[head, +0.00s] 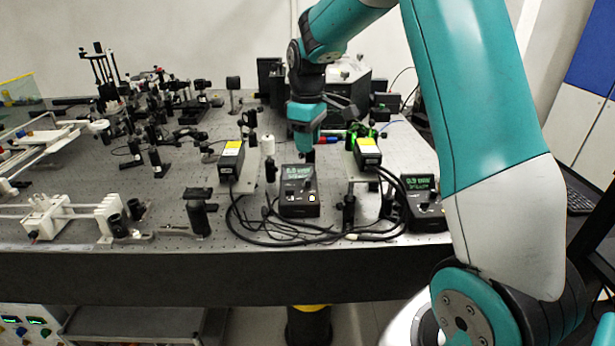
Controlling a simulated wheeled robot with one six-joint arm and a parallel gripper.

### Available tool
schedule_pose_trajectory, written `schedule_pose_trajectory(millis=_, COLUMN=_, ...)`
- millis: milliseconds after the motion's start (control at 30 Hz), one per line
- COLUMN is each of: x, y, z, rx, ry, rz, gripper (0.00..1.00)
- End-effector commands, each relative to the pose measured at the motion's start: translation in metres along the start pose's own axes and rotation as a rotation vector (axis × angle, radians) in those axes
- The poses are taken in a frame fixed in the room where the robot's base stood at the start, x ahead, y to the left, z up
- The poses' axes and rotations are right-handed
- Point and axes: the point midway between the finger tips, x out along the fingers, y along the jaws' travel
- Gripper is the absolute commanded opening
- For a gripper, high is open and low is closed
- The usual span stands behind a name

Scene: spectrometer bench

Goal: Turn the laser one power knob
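Two black laser control boxes with lit green displays stand near the front of the bench. One control box (299,204) is in the middle. The other control box (424,213) is at the right, partly behind my arm. No readable label shows which belongs to laser one. Each has a small dark knob below its display, too small to see clearly. My gripper (309,156) points down just above and behind the top of the middle box. Its fingertips are small and dark, so I cannot tell their opening or any contact.
Two laser heads with yellow labels, a left one (231,158) and a right one (367,153), stand on mounts behind the boxes. Black cables (262,236) loop along the bench front. Optical mounts crowd the left and back of the grey bench (160,258).

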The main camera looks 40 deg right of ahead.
Motion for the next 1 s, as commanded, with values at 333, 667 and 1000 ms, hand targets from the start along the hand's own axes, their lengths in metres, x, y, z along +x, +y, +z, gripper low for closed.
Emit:
schedule_pose_trajectory(millis=333, x=0.075, y=-0.001, z=0.001, rx=0.000, ry=-0.003, rz=-0.003, gripper=0.30)
schedule_pose_trajectory(millis=667, x=0.102, y=-0.001, z=0.000, rx=0.000, ry=0.001, rz=0.000, gripper=0.30)
schedule_pose_trajectory(millis=1000, x=0.102, y=-0.001, z=0.000, rx=0.000, ry=0.001, rz=0.000, gripper=0.07)
